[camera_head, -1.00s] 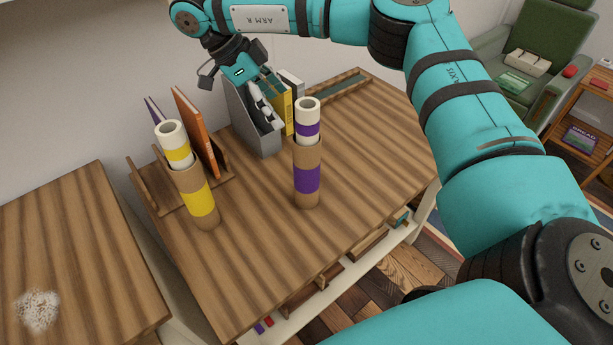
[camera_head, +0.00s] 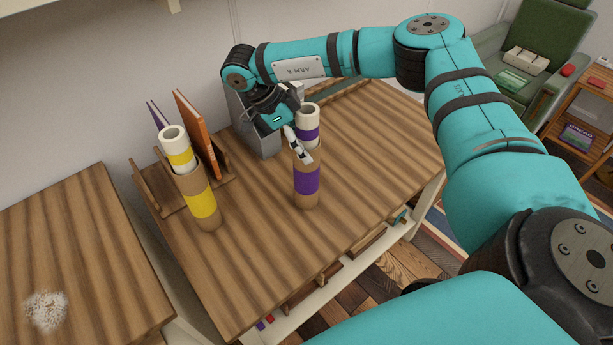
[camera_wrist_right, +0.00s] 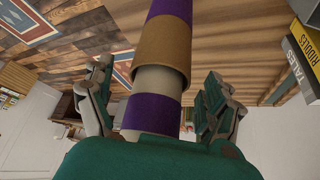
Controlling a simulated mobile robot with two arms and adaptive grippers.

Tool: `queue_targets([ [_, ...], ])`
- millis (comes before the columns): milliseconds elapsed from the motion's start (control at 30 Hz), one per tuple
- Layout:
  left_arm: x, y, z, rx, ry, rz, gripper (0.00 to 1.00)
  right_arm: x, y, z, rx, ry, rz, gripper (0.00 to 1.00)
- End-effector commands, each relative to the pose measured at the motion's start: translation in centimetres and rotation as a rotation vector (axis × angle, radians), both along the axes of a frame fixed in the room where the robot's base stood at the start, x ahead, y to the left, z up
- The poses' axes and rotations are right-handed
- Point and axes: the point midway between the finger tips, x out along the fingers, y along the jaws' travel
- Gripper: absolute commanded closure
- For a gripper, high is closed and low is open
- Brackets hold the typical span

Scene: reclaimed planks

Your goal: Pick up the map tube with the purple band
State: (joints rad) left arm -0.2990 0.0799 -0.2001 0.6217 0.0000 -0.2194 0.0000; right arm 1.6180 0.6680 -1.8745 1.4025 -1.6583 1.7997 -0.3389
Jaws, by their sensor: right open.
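The map tube with the purple band (camera_head: 306,179) stands upright on the wooden top, a brown sleeve with a white inner tube rising from it, purple bands on both. My right gripper (camera_head: 300,145) is at its upper part in the head view, its finger overlapping the tube. In the right wrist view the tube (camera_wrist_right: 158,85) runs between the spread fingers of my right gripper (camera_wrist_right: 160,105), which is open with gaps on both sides. A similar tube with yellow bands (camera_head: 200,197) stands to the left. My left gripper is not in view.
A wooden rack with an orange book (camera_head: 196,130) stands behind the yellow-banded tube. A grey file holder (camera_head: 262,138) is behind my right gripper, partly hidden by it. The front of the wooden top (camera_head: 255,265) is clear.

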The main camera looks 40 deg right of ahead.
Motion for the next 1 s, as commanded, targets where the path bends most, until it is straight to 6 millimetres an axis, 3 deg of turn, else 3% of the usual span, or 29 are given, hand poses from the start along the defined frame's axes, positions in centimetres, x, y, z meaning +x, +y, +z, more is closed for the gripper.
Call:
queue_targets([
  [67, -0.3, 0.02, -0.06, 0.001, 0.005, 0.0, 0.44, 0.01, 0.02, 0.0, 0.0, 0.0, 0.0, 0.12],
  [667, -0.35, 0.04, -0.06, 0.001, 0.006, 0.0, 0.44, 0.04, 0.04, 0.06, 0.001, 0.0, 0.0, 0.89],
  [1000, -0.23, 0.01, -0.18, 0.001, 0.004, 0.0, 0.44, 0.07, 0.05, 0.31, 0.001, -0.002, 0.0, 0.89],
])
